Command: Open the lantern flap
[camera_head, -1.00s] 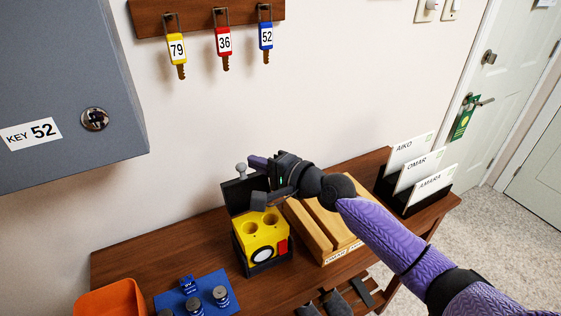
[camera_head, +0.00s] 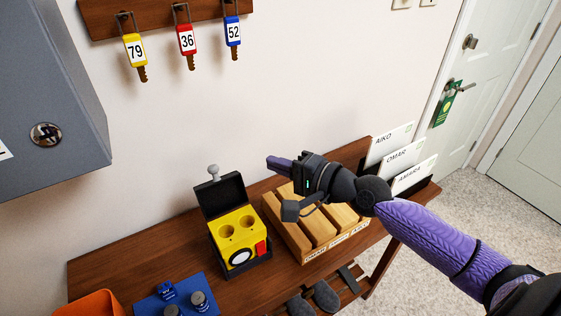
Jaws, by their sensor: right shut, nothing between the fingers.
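The yellow lantern (camera_head: 232,240) stands on the wooden table in the head view. Two round wells show in its top, and a white lens and a red part show on its front. Its dark flap (camera_head: 219,195) stands raised at the back, with a small grey knob on its upper edge. My right gripper (camera_head: 273,163) is up and to the right of the lantern, above the wooden rack, clear of the flap. It is shut and empty. My left gripper is out of view.
A wooden slotted rack (camera_head: 284,236) stands right of the lantern. A blue mat (camera_head: 195,284) with several batteries and an orange bin (camera_head: 90,304) are at front left. A card holder (camera_head: 410,189) is at the right end. A grey cabinet (camera_head: 45,80) hangs left; keys hang above.

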